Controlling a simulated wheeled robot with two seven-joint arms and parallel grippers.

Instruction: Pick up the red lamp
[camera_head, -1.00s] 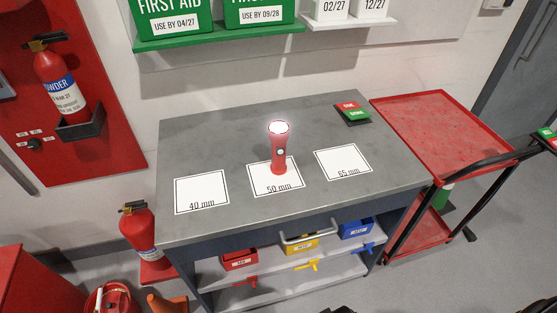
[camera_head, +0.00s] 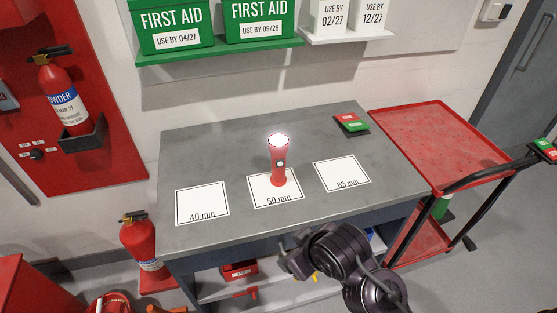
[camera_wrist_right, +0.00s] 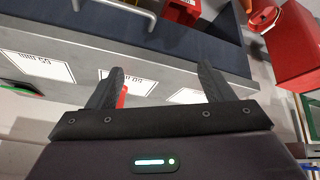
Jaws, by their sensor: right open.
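The red lamp (camera_head: 278,165) is a torch standing upright on the white 50 mm card (camera_head: 291,198) on the grey workbench. Its lit end faces up. My right gripper (camera_head: 296,264) is in front of the bench's front edge, below and apart from the lamp. In the right wrist view its two fingers (camera_wrist_right: 161,84) are spread with nothing held between them. A bit of red, probably the lamp (camera_wrist_right: 122,98), shows beside the left finger, which hides most of it. My left gripper is in no view.
White 40 mm (camera_head: 202,203) and 65 mm (camera_head: 341,173) cards lie either side. A red and green switch box (camera_head: 351,123) sits at the back right. A red trolley (camera_head: 430,140) stands right of the bench. A green shelf (camera_head: 220,50) hangs above. The bench top around the lamp is clear.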

